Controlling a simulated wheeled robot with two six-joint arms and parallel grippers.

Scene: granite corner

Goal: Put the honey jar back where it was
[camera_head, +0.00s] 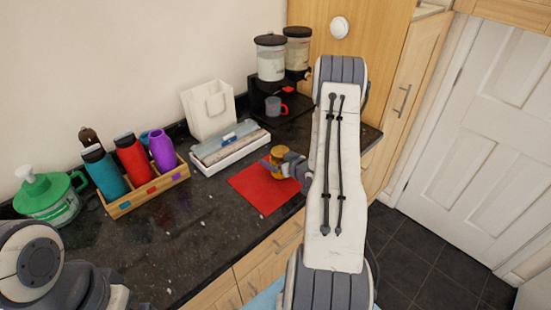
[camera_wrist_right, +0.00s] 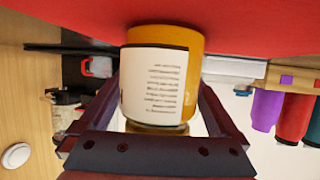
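The honey jar (camera_head: 280,154) is amber with a pale label, at the far edge of the red mat (camera_head: 262,191) on the dark counter. My right gripper (camera_head: 283,168) has its fingers on both sides of the jar. In the right wrist view the jar (camera_wrist_right: 158,82) fills the space between the fingers, which meet its sides; its base is against the red mat (camera_wrist_right: 60,22). I cannot tell whether the base rests on the mat or is just above it. My left arm shows at the lower left, but its gripper is out of view.
A wooden crate (camera_head: 150,193) with bottles stands left, beside a green-lidded jug (camera_head: 50,199). Counter left of the mat is clear.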

